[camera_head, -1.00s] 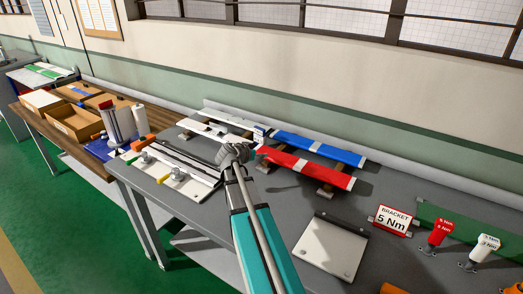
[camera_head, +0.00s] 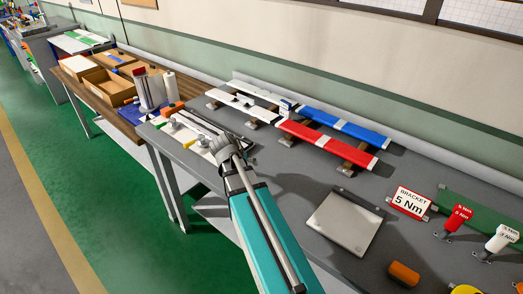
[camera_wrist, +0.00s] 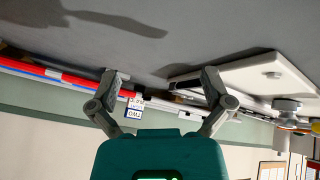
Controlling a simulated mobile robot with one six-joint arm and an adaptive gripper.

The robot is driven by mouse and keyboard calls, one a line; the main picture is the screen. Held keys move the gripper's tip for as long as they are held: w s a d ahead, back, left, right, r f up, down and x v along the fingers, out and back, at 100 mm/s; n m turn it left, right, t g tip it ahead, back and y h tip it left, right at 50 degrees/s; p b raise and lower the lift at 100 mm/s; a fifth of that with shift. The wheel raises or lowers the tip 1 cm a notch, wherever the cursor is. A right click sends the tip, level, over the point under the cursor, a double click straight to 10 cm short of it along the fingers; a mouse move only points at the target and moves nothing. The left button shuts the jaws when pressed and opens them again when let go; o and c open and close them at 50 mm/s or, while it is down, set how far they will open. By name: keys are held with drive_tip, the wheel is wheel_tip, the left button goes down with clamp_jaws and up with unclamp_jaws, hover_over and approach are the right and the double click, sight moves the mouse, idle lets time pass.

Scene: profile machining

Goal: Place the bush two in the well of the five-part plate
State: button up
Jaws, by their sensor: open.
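My gripper (camera_head: 226,150) is at the right end of a white plate (camera_head: 183,139) that carries small metal knob-like parts, and hides part of it. In the wrist view my gripper (camera_wrist: 160,72) has its two fingers spread with nothing between them. That view also shows a white plate (camera_wrist: 250,75) on the right, with a round metal part (camera_wrist: 287,104) near its edge. I cannot tell which piece is bush two, and no well can be made out. Whether this white plate is the five-part plate is unclear.
Red (camera_head: 325,144) and blue (camera_head: 345,126) bars lie on supports behind my arm. A pale square plate (camera_head: 344,222), a bracket sign (camera_head: 411,202) and an orange piece (camera_head: 403,273) are on the right. Cardboard boxes (camera_head: 108,88) stand on the wooden table at left.

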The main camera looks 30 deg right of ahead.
sight(223, 194)
drive_tip(key=s+a+f+n+y, duration=0.1)
drive_tip(key=a, duration=0.3)
drive_tip(key=s+a+n+y, duration=0.1)
drive_tip(key=s+a+n, duration=0.1)
drive_tip(key=a, duration=0.2)
drive_tip(key=s+a+f+n+g+y, duration=0.1)
drive_tip(key=a, duration=0.3)
drive_tip(key=shift+s+a+f+y, duration=0.15)
drive_tip(key=shift+a+f+y, duration=0.15)
drive_tip(key=s+a+n+g+y, duration=0.1)
drive_tip(key=s+a+n, duration=0.3)
drive_tip(key=a, duration=0.5)
drive_tip(key=shift+s+f+g+y, duration=0.4)
drive_tip(key=shift+s+y, duration=0.4)
drive_tip(key=shift+s, duration=0.25)
